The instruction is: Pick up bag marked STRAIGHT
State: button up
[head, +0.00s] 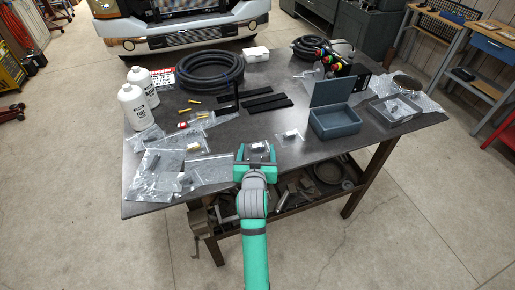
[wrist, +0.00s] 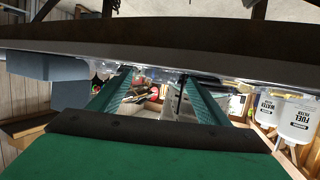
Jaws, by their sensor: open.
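My gripper (head: 256,154) is at the near edge of the dark table (head: 330,152), open and with nothing held. Its two green fingers also show in the wrist view (wrist: 158,76), spread apart and facing the table edge. A small clear bag (head: 260,147) with a dark part lies just beyond or between the fingertips. Another small clear bag (head: 291,135) lies to its right. Several larger clear bags with fittings lie at the left, among them one bag (head: 212,168) and one at the corner (head: 152,183). No bag label can be read, so I cannot tell which is marked STRAIGHT.
Two white bottles (head: 134,107) stand at the left. A coiled black hose (head: 210,71) and black bars (head: 264,102) lie farther back. An open grey box (head: 337,122) and a clear-lidded tray (head: 394,108) stand at the right. Bare tabletop lies between the bags and the box.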

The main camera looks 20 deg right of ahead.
jog(key=c, duration=1.2)
jog(key=shift+w, duration=0.15)
